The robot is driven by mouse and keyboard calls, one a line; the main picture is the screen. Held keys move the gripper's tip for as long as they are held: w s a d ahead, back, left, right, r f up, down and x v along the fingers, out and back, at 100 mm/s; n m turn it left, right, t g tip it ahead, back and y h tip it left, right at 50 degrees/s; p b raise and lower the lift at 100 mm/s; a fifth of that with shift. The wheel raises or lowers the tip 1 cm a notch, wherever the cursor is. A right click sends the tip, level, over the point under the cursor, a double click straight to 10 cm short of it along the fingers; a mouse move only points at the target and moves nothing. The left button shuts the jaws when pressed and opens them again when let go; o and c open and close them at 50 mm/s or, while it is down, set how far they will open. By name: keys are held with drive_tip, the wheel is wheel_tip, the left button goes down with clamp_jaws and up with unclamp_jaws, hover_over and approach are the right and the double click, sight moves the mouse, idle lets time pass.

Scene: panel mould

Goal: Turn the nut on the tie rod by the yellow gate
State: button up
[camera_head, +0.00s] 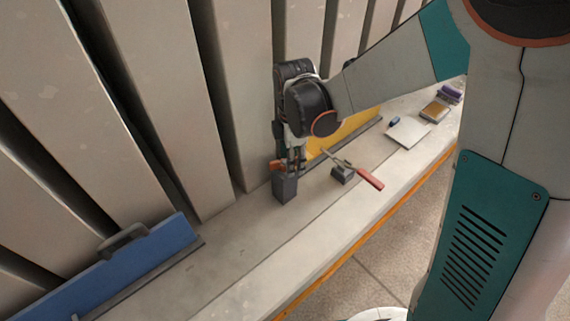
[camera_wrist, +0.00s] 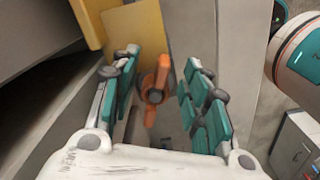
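The orange winged nut (camera_wrist: 157,88) sits on the end of a dark tie rod and lies between my fingers in the wrist view. In the head view the nut (camera_head: 277,165) shows just above a dark grey block (camera_head: 285,189), partly hidden by my gripper. My gripper (camera_head: 293,162) points down over it. In the wrist view my gripper (camera_wrist: 164,85) is open, with one teal finger on each side of the nut and a visible gap to both. The yellow gate (camera_head: 352,127) is just right of my gripper in the head view and at the upper left of the wrist view (camera_wrist: 138,24).
A red-handled tool (camera_head: 368,179) lies over a small dark block (camera_head: 342,174) on the ledge. Farther right are a white sheet (camera_head: 408,133), a blue item (camera_head: 395,121) and small boxes (camera_head: 435,111). Tall panels stand behind. A blue gate (camera_head: 135,262) is at left.

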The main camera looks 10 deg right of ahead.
drive_tip(key=shift+r, duration=0.15)
wheel_tip(320, 180, up, 12)
idle(0.7)
drive_tip(key=shift+s, duration=0.1)
